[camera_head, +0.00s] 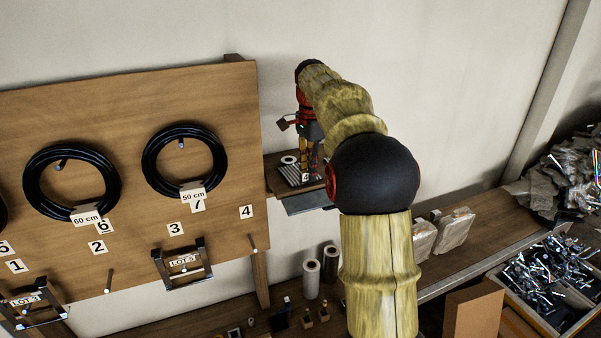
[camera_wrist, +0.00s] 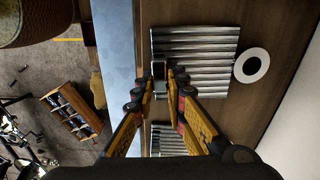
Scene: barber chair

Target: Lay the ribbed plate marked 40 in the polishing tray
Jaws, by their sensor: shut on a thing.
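A ribbed metal plate (camera_wrist: 205,50) lies on a small brown wall shelf (camera_wrist: 215,112) in the wrist view; its ribs also show in the head view (camera_head: 294,175). A second ribbed plate (camera_wrist: 166,140) lies lower in the wrist view, partly hidden by my gripper. My gripper (camera_wrist: 172,82) is at the upper plate's left part, fingers close together around a small dark metal piece (camera_wrist: 160,70) there, apparently part of that plate. In the head view my gripper (camera_head: 306,168) is down at the shelf. I cannot read a 40 on either plate, and cannot identify the polishing tray.
A white ring (camera_wrist: 251,65) lies beside the upper plate. A blue-grey panel (camera_wrist: 115,45) borders the shelf. A wooden board (camera_head: 130,215) with black coils stands left of the shelf.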

